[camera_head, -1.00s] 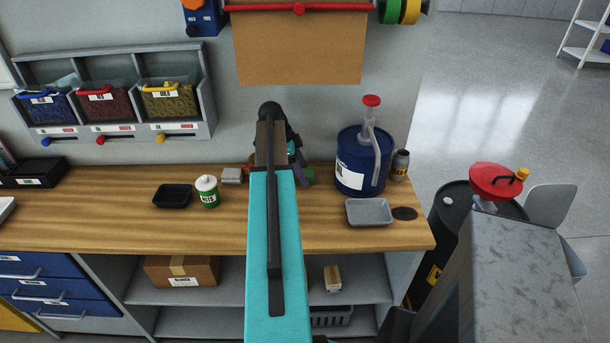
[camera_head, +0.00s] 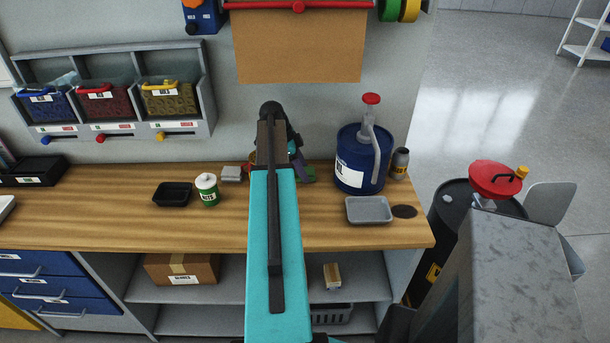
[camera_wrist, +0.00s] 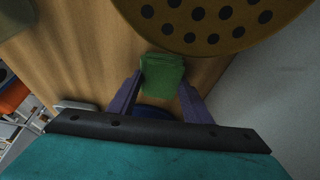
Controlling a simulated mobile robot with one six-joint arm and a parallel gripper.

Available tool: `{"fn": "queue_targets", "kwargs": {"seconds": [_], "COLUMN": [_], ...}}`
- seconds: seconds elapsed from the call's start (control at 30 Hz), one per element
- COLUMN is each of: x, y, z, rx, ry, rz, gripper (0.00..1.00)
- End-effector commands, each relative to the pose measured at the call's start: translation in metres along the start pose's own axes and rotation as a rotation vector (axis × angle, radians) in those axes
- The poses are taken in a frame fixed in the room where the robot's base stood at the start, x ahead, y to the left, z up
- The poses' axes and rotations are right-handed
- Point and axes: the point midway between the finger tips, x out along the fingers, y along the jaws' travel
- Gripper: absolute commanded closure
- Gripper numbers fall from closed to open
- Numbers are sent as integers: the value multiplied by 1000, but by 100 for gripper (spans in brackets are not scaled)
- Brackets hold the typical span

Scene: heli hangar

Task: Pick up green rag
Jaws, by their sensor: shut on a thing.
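The green rag (camera_wrist: 162,76) is a small folded cloth between the two purple fingers of my gripper (camera_wrist: 160,84) in the wrist view. The fingers are shut on it, one on each side. In the head view, a bit of green rag (camera_head: 310,174) shows beside the end of my arm, at the back of the wooden bench. My arm hides most of my gripper there. I cannot tell whether the rag still touches the bench.
A yellowish perforated disc (camera_wrist: 213,18) is close beyond the rag. On the workbench (camera_head: 120,225) stand a blue pump can (camera_head: 349,180), a grey tray (camera_head: 369,210), a white-green tin (camera_head: 207,190), a black tray (camera_head: 172,195) and grey cloths (camera_head: 231,174). The bench front is clear.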

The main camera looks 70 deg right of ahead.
Motion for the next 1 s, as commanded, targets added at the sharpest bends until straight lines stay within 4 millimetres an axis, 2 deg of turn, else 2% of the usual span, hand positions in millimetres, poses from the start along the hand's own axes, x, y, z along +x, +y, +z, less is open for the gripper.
{"fn": "queue_targets", "kwargs": {"seconds": [0.43,0.83,1.0], "x": [-5,-31,-29], "y": [0,-1,17], "z": [-2,-12,-22], "rx": [0,0,0], "ry": [0,0,0], "rz": [-1,-2,0], "gripper": [77,77,77]}}
